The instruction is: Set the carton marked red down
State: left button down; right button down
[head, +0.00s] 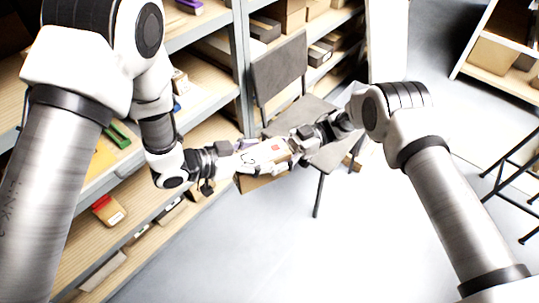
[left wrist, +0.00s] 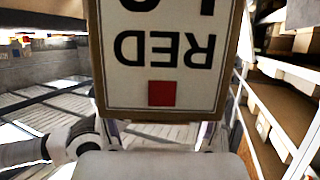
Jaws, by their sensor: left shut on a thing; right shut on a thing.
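The carton marked red (head: 262,181) is held between my two grippers near the middle of the head view. Its brown side shows below them, with a small red mark on its pale top. In the left wrist view the carton (left wrist: 187,75) fills the upper middle, with a white label reading RED upside down and a red square. My left gripper (head: 238,163) is shut on the carton from the left. My right gripper (head: 292,150) is shut on it from the right. The fingers are small and partly hidden. The carton is in the air above the floor.
A grey chair (head: 279,72) stands just behind the carton, close to my right gripper. Shelves with boxes and small items (head: 108,208) run along the left. Another shelf (head: 497,65) stands at the back right. The pale floor (head: 290,250) in front is clear.

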pick_arm(q)
jog(key=shift+c, duration=0.2)
grip_release()
jog(key=shift+s+d, duration=0.2)
jog(key=shift+d, duration=0.05)
pick_arm(e)
jog(key=shift+a+r, duration=0.1)
jog(key=shift+a, duration=0.2)
pick_arm(q)
jog(key=shift+a, duration=0.15)
pick_arm(e)
jog(key=shift+d, duration=0.1)
